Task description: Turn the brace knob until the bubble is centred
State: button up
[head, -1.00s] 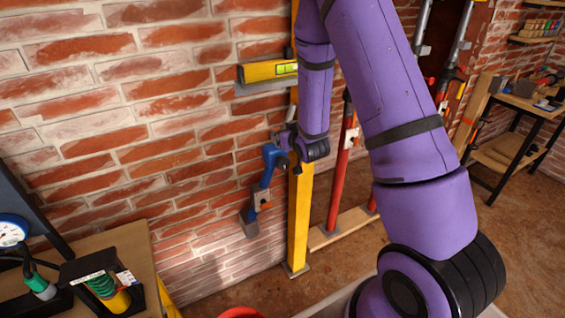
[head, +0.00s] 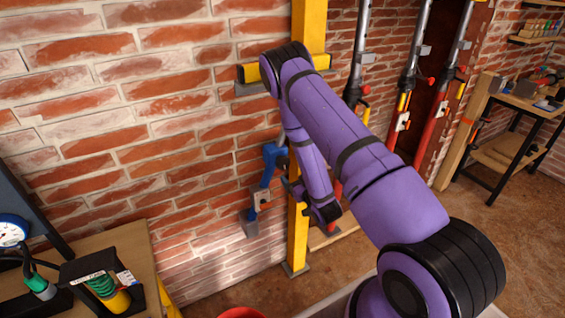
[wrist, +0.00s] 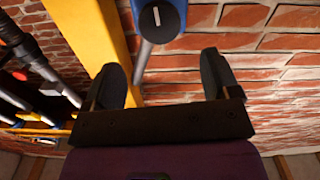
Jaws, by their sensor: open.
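The blue brace (head: 268,163) leans against the brick wall, left of the yellow post (head: 298,235), with a grey foot at its lower end. In the wrist view its blue part (wrist: 172,12) is at the top edge, carrying a dark round face with a white mark, perhaps the knob (wrist: 155,16). A grey rod (wrist: 143,58) runs down from it. My gripper (wrist: 163,78) is open and empty; the rod shows between its fingers, with the depth gap unclear. The yellow spirit level (head: 322,62) is behind my arm, which hides its bubble.
Red and grey props (head: 432,125) stand right of the post. A bench (head: 125,240) with a gauge (head: 12,232) is at lower left, and a red bucket (head: 240,313) is at the bottom edge. A workbench (head: 510,105) stands far right.

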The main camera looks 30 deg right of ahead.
aim_at(284, 163)
jog(key=w, duration=0.9)
jog(key=shift+w, duration=0.4)
jog(key=c, duration=0.9)
jog(key=shift+o, duration=0.2)
